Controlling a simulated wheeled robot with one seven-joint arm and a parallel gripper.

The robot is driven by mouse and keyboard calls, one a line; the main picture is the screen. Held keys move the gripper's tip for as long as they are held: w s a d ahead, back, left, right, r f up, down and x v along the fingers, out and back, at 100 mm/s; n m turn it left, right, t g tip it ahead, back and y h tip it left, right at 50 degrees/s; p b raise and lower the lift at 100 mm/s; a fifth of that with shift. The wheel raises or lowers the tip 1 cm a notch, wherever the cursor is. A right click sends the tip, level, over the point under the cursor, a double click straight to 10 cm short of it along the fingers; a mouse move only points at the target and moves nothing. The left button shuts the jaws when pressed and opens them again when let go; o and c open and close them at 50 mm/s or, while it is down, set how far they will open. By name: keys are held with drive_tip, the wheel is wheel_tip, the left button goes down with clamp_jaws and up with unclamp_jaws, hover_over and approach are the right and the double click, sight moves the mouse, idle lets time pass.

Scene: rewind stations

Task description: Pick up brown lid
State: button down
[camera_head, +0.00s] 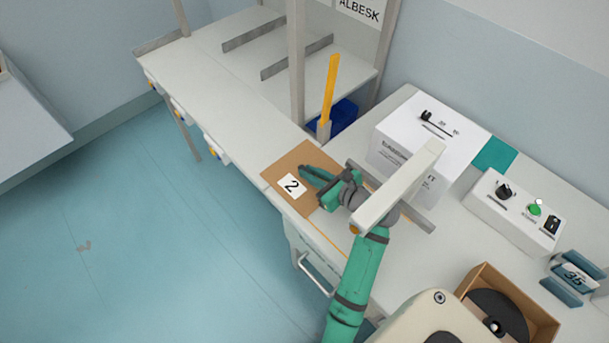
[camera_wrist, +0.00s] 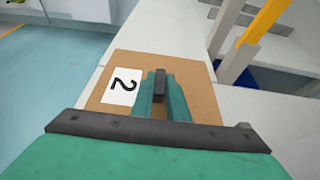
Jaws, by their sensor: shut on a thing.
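The brown lid (camera_head: 295,158) is a flat square board with a white label marked 2, at the front edge of the bench in the head view. It also shows in the wrist view (camera_wrist: 207,97), where a small dark grip (camera_wrist: 160,82) stands at its middle. My gripper (camera_head: 313,175) is over the lid. In the wrist view my gripper's green fingers (camera_wrist: 159,88) are shut on the dark grip, one on each side. I cannot tell whether the lid touches the surface under it. My fingers and wrist hide its right part in the head view.
A yellow-topped post (camera_head: 329,92) and a blue bin (camera_head: 344,116) stand behind the lid. A white box (camera_head: 440,135) and control box (camera_head: 513,208) are to the right. An open cardboard box (camera_head: 540,322) is at lower right.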

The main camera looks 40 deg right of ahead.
drive_tip(key=shift+w+a, duration=0.1)
drive_tip(key=shift+a, duration=0.05)
drive_tip(key=shift+r, duration=0.2)
drive_tip(key=shift+w+r, duration=0.1)
drive_tip(key=shift+r, duration=0.5)
drive_tip(key=s+a, duration=0.2)
drive_tip(key=a, duration=3)
drive_tip(key=shift+s, duration=0.4)
